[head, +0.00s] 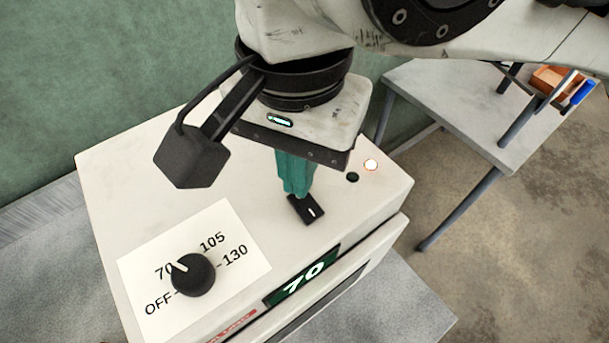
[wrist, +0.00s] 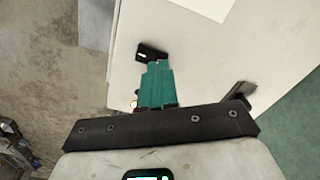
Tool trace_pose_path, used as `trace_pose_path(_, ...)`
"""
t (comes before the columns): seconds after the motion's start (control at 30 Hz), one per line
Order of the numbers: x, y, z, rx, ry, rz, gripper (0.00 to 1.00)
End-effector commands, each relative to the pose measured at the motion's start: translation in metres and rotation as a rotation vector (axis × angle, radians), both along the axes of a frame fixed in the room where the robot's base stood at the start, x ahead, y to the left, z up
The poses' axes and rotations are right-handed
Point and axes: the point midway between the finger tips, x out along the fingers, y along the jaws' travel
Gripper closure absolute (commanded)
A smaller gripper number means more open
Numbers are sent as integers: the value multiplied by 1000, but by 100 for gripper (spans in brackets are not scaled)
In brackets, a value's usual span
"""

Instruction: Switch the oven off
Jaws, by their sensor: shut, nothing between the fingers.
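The oven (head: 130,190) is a white box with controls on its top. A black rocker switch (head: 313,213) with a white mark sits near its front edge; it also shows in the wrist view (wrist: 146,51). My gripper (head: 297,190) has its teal fingers shut and empty, pointing down at the switch's far end. In the wrist view the fingertips (wrist: 157,64) are right beside the switch; I cannot tell whether they touch it. A black dial (head: 193,274) on a white label points towards 70. The green display (head: 303,276) reads 70. A small lamp (head: 371,165) glows; another (head: 352,177) is dark.
The oven stands on a grey speckled surface (head: 400,315) against a green wall (head: 90,70). A separate grey table (head: 450,100) at the right back holds an orange item (head: 549,79) and a blue item (head: 582,94). Open floor lies at the right.

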Motion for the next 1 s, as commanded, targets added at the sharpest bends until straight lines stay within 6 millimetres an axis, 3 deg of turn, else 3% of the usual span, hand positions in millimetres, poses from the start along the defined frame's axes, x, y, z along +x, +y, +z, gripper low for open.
trace_pose_path(1.0,0,0,-10,0,0,0,100)
